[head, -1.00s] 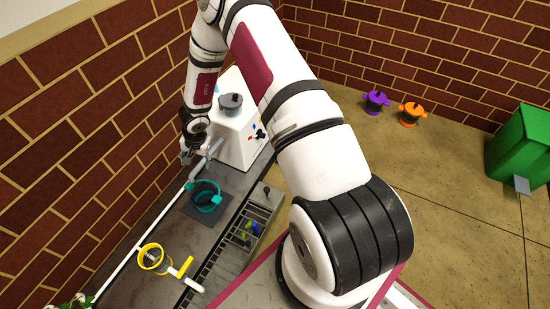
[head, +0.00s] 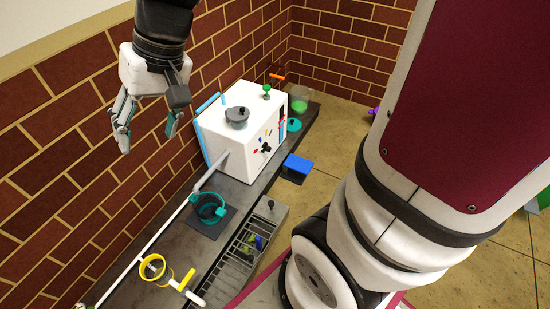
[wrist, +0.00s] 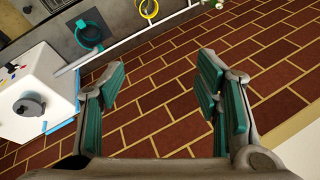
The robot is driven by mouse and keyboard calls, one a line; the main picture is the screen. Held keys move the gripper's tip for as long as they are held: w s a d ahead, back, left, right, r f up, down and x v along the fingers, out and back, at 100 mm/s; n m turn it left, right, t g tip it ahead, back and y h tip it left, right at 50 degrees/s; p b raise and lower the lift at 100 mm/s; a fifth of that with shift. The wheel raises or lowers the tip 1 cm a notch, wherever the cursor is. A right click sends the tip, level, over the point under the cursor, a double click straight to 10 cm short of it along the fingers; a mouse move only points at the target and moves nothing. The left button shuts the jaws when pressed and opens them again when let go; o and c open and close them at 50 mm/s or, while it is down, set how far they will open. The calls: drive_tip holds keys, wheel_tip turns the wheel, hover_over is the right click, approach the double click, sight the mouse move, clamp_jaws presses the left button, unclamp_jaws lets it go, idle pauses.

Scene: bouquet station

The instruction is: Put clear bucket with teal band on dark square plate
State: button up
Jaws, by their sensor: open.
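The clear bucket with the teal band (head: 209,209) stands on the dark square plate (head: 225,218) on the grey counter. The bucket appears upright, and part of the plate shows around it. My gripper (head: 148,142) is open and empty, high up beside the brick wall and well apart from the bucket. Its spread teal-padded fingers show in the wrist view (wrist: 160,88) with only brick wall between them.
A white machine (head: 243,130) with a grey pot-like top stands behind the plate. A white pipe (head: 165,228) runs along the counter's wall side. A yellow-banded container (head: 153,268) stands nearer, and a slatted rack (head: 240,250) lies right. A blue box (head: 298,163) sits beyond.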

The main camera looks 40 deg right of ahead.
drive_tip(key=s+d+r+g+h, duration=0.1)
drive_tip(key=s+d, duration=0.3)
drive_tip(key=s, duration=0.8)
drive_tip(key=s+d+r+g+h, duration=0.1)
drive_tip(key=s+d+h, duration=0.2)
drive_tip(key=s, duration=0.9)
drive_tip(key=shift+d+r+n, duration=0.15)
drive_tip(key=shift+d+n, duration=0.15)
drive_tip(key=shift+d, duration=0.35)
wheel_tip(320, 180, up, 29)
drive_tip(key=t+p, duration=0.3)
drive_tip(key=p, duration=2.4)
drive_tip(key=shift+d+t, duration=0.3)
drive_tip(key=shift+t, duration=0.1)
